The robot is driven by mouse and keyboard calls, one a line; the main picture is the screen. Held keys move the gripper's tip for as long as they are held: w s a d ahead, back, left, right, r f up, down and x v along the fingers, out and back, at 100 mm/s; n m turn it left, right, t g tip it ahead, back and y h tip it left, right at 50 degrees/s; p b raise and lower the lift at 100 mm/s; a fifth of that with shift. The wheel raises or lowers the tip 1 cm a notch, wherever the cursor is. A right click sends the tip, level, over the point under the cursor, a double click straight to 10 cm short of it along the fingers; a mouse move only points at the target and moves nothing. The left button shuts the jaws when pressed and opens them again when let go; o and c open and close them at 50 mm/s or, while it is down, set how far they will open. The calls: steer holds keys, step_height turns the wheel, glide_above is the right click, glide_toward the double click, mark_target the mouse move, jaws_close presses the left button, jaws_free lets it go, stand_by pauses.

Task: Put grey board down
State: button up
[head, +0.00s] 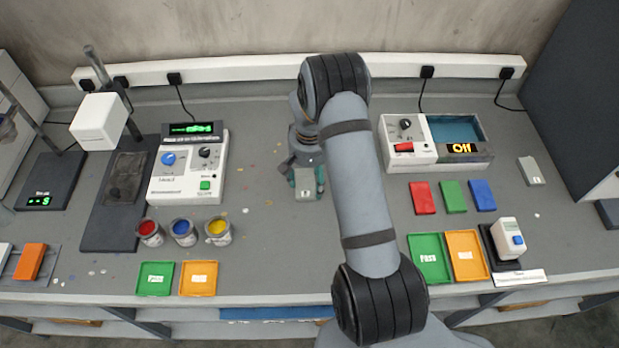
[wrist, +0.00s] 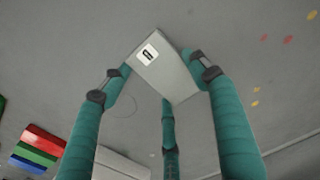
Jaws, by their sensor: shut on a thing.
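The grey board (head: 307,188) is a small flat plate with a white label. It sits in my gripper (head: 305,178) over the middle of the bench, between the two instruments. In the wrist view the grey board (wrist: 178,80) lies between the teal fingers of my gripper (wrist: 157,72), which are closed around its edges. The bench surface is behind it; I cannot tell whether the board touches the bench. My arm covers part of the bench to the right of the board.
A white mixer console (head: 188,187) stands left, with several paint cans (head: 184,232) in front. A box instrument (head: 408,151), red, green and blue boards (head: 453,196) and another grey plate (head: 531,170) are right. Green (head: 429,258) and orange trays line the front. Bench around the gripper is clear.

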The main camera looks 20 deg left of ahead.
mark_target(310, 183)
steer(key=shift+f, duration=0.1)
steer(key=shift+f, duration=0.15)
steer(key=o, duration=1.3)
steer(key=shift+r, duration=0.2)
steer(key=shift+r, duration=0.2)
step_height(310, 183, up, 11)
steer(key=b, duration=0.3)
steer(key=shift+f, duration=0.2)
steer(key=shift+o, duration=0.4)
steer(key=shift+r, duration=0.55)
